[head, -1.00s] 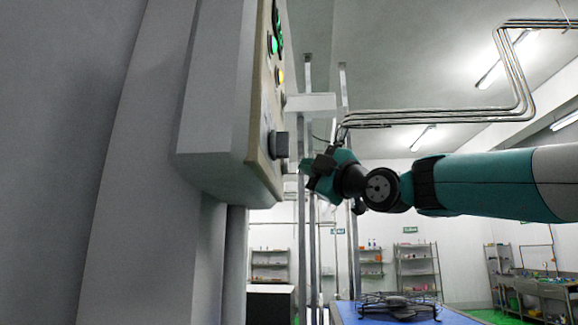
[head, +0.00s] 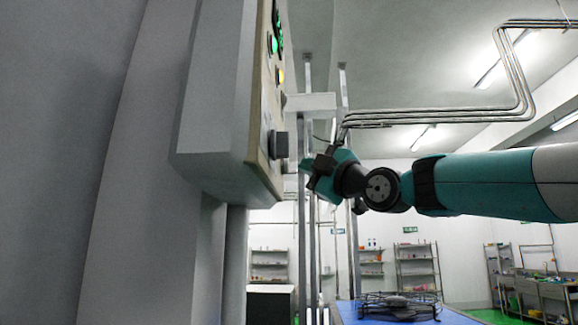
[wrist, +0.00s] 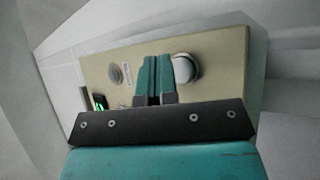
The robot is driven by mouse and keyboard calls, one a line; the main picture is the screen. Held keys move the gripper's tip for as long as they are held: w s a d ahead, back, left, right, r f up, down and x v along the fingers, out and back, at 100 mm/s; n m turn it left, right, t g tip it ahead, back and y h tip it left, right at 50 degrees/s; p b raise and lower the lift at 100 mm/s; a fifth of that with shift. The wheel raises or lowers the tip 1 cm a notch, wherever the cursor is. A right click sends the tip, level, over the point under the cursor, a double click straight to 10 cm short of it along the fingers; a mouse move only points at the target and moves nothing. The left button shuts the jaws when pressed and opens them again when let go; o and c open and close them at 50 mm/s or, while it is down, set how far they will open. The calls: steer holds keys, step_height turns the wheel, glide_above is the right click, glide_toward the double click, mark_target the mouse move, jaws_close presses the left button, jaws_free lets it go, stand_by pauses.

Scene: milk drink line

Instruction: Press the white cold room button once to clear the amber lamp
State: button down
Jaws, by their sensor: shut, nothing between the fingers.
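The control panel (head: 257,110) stands side-on at the left in the head view, and its beige face (wrist: 215,58) fills much of the wrist view. The amber lamp (head: 280,76) is lit on its edge-on face. A white round button (wrist: 186,68) shows in the wrist view, just right of my fingertips, its left edge partly covered by them. My gripper (head: 306,166) is shut and empty, its fingers (wrist: 155,60) together and pointing at the panel. In the head view a small gap shows between the fingertips and the panel face.
Green lamps (head: 273,45) are lit above the amber one. A dark square knob (head: 280,145) juts from the panel near my gripper's height. The wrist view also shows a grey round fitting (wrist: 115,74) and a green-lit part (wrist: 99,102). Metal posts (head: 352,250) stand behind the gripper.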

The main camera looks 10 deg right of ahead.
steer(key=shift+a, duration=0.1)
stand_by(0.7)
steer(key=shift+w+a, duration=0.15)
steer(key=shift+a, duration=0.2)
steer(key=shift+w+a+b, duration=0.15)
steer(key=shift+a+b, duration=0.2)
steer(key=shift+a, duration=0.05)
stand_by(0.7)
steer(key=shift+d, duration=0.1)
steer(key=shift+s+d+b, duration=0.3)
steer(key=shift+d+b, duration=0.25)
steer(key=shift+d, duration=0.15)
steer(key=shift+d, duration=0.1)
steer(key=d, duration=0.1)
steer(key=s+d+b, duration=0.1)
steer(key=d, duration=0.1)
steer(key=d+b, duration=0.1)
steer(key=shift+s+d, duration=0.25)
steer(key=shift+d, duration=0.05)
